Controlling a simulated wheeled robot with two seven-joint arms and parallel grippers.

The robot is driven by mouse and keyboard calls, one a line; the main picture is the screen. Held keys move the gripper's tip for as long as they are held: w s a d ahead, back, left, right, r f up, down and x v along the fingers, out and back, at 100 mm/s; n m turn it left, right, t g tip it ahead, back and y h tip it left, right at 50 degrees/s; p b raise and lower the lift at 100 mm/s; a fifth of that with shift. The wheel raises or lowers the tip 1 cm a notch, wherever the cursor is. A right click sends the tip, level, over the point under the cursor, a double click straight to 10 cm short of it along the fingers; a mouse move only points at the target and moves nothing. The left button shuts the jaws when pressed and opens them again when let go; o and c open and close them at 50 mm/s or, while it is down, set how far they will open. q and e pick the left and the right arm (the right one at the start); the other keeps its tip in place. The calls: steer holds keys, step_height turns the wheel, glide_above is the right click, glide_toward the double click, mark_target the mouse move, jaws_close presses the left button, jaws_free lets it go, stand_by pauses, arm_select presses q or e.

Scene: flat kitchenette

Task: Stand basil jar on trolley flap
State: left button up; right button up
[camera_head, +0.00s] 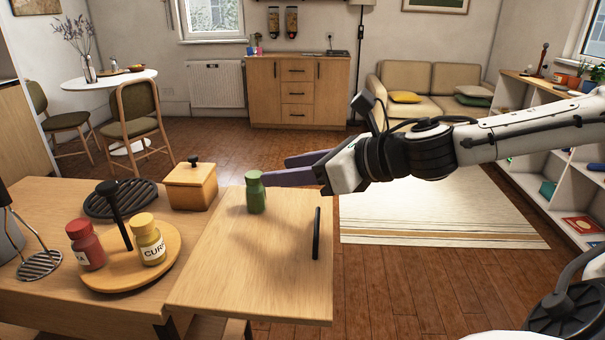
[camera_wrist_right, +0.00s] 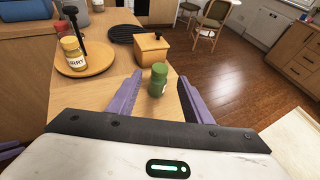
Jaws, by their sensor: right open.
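The green basil jar (camera_head: 256,192) stands upright on the trolley flap (camera_head: 250,260), near its far edge. In the right wrist view the jar (camera_wrist_right: 158,80) shows between and just beyond the purple fingers. My right gripper (camera_head: 283,170) reaches in from the right at the flap's far side. Its jaws are open, spread apart with the jar not gripped; the right wrist view shows the gripper (camera_wrist_right: 158,98) too.
A round wooden turntable (camera_head: 118,278) holds a red jar (camera_head: 86,246) and a yellow curry jar (camera_head: 149,240). A lidded wooden box (camera_head: 190,187) stands left of the basil jar. A black handle (camera_head: 317,234) is at the flap's right edge. The flap's front is clear.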

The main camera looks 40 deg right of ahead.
steer(key=shift+v, duration=1.5)
